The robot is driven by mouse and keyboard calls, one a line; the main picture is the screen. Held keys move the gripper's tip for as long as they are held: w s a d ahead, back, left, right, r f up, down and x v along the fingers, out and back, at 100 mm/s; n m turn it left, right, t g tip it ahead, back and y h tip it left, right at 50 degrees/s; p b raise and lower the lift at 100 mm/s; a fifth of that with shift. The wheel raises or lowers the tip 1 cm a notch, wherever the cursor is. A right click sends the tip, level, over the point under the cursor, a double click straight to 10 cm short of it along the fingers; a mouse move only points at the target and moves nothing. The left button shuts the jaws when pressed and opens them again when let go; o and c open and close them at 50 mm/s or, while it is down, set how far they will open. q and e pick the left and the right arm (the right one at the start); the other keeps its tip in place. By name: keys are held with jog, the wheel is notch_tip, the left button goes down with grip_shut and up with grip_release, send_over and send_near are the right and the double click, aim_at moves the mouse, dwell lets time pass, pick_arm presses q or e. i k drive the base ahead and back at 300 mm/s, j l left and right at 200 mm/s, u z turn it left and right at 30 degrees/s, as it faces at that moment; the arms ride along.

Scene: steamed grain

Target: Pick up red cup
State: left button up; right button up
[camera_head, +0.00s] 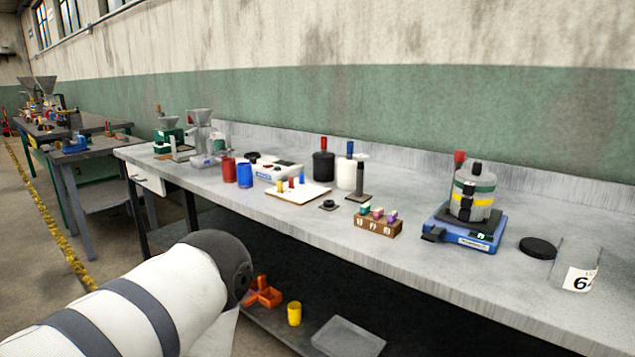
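A red cup (229,170) stands upright on the grey workbench (300,215), left of the middle of the view. A blue cup (245,174) stands close beside it on the right. My white and grey arm comes in from the lower left, below and in front of the bench. Its dark rounded part lies well short of the red cup. No fingers show on it, so my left gripper is not visible. My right arm and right gripper are not in view.
Right of the cups are a white device (278,167), a white board (297,192) with small coloured pieces, and black and white containers. A blue-based machine (467,232) stands farther right. A yellow cup (294,313) and clear tray (347,338) are on the lower shelf.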

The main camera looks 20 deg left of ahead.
aim_at(229, 167)
jog(key=u, duration=1.2)
jog(key=z, duration=1.95)
jog(key=u, duration=1.95)
jog(key=i+j+u, duration=0.65)
jog(key=i+u, duration=0.15)
jog(key=i, duration=0.15)
jog(key=i+j+u, duration=0.1)
jog(key=i+u, duration=0.25)
jog(key=i, duration=0.15)
jog(key=i+j+z, duration=0.2)
jog(key=i+z, duration=0.15)
jog(key=i, duration=0.3)
jog(key=i+j+z, duration=0.3)
jog(key=i, duration=0.35)
jog(key=i+j+z, duration=0.35)
jog(key=i+j, duration=0.2)
